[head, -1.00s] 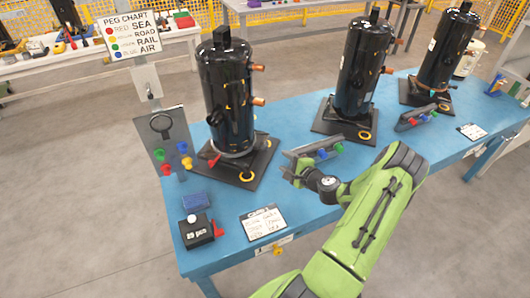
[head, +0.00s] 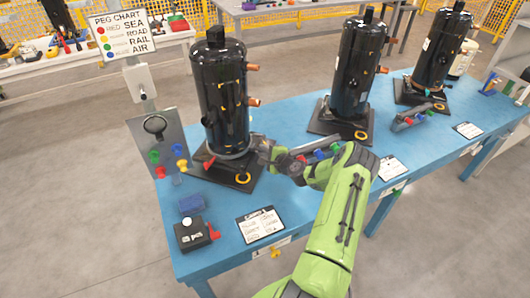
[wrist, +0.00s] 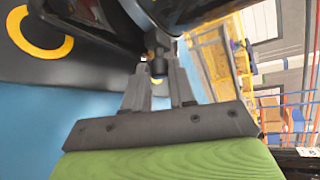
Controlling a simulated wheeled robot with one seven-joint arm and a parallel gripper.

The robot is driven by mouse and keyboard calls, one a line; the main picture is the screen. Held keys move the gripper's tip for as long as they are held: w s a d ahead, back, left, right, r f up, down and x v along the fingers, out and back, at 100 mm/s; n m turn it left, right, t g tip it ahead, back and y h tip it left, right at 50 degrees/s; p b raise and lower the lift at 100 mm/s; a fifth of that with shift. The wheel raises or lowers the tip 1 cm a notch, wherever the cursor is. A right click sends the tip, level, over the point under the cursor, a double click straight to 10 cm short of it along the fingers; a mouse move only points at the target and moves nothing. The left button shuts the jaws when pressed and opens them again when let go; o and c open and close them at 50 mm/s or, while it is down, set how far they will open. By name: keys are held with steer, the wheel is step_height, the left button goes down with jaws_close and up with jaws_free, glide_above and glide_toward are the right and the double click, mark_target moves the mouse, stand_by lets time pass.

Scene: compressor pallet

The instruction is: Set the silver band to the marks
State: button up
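The silver band (head: 232,154) shows as a thin pale ring around the foot of the left black compressor (head: 222,100). Its marks are too small to make out. My gripper (head: 262,150) is at the right side of that compressor's foot, at about the band's height. In the wrist view, my two grey fingers (wrist: 158,72) stand apart, one on each side of a small dark knob (wrist: 157,69) below the black body. I cannot tell whether they press on it. The gripper hides the band's right end in the head view.
The compressor sits on a black base plate with a yellow ring (head: 243,179). A red lever (head: 209,163) is at its left. A grey peg holder (head: 322,152) lies beside my arm. Two more compressors (head: 350,75) stand farther right on the blue table (head: 290,205).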

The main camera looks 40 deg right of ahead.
jaws_close()
step_height(320, 180, up, 4)
steer(key=shift+p, duration=1.15)
steer(key=o, duration=0.5)
jaws_free()
steer(key=p+v, duration=0.1)
steer(key=v, duration=1.4)
steer(key=shift+s, duration=0.45)
